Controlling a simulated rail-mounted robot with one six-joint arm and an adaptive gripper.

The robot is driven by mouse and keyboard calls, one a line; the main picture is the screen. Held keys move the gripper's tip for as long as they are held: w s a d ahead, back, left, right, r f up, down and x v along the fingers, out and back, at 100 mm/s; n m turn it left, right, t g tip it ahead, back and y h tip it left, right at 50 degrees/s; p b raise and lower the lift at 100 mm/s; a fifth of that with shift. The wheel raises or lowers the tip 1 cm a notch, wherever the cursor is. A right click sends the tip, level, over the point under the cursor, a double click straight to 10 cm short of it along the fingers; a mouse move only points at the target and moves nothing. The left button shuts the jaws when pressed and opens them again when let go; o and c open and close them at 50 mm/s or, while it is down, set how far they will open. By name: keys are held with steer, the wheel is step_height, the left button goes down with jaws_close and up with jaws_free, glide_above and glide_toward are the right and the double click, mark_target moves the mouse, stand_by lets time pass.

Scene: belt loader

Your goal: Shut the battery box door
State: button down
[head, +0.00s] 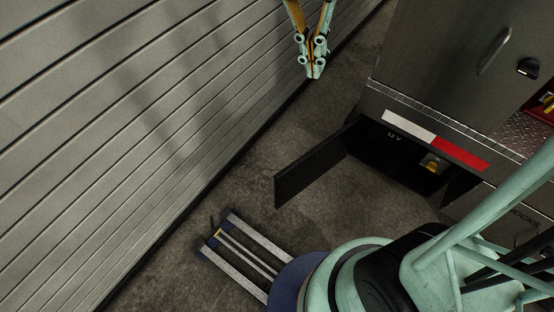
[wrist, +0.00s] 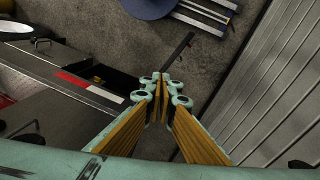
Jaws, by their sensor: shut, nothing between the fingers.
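The battery box door (head: 318,163) is a dark flat panel that stands open, swung out from the lower part of the grey vehicle body. The battery box (head: 385,150) is a dark opening marked "12 V", under a white and red strip. My gripper (head: 314,74) is shut and empty, high in the head view, above and beyond the door and apart from it in the picture. In the wrist view my gripper (wrist: 163,78) points toward the door (wrist: 178,52), which shows edge-on as a thin dark bar just past the fingertips. I cannot tell the gap between them.
A grey slatted wall (head: 130,110) runs along the left, with a strip of bare floor (head: 240,165) between it and the door. My rail (head: 245,250) lies on the floor below the door. A yellow latch (head: 433,163) shows at the box's right.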

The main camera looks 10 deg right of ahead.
steer(key=w+a+f+m+h, duration=0.1)
steer(key=w+a+f+m, duration=0.1)
steer(key=f, duration=0.9)
steer(key=w+a+f+m+g+h, duration=0.1)
steer(key=w+a+f, duration=0.3)
steer(key=f, duration=0.7)
steer(key=w+a+f+m+g+h, duration=0.1)
steer(key=w+a+f+m+h, duration=0.1)
steer(key=f, duration=1)
steer(key=w+a+m, duration=0.1)
steer(key=a+m, duration=0.1)
steer(key=a, duration=0.1)
steer(key=shift+a+h, duration=0.4)
steer(key=shift+s+d+f, duration=0.1)
steer(key=s+d+f+b, duration=0.2)
steer(key=s+d+f, duration=0.3)
steer(key=d+f, duration=0.2)
steer(key=shift+s+f, duration=0.35)
steer(key=shift+s, duration=0.05)
steer(key=shift+d, duration=0.1)
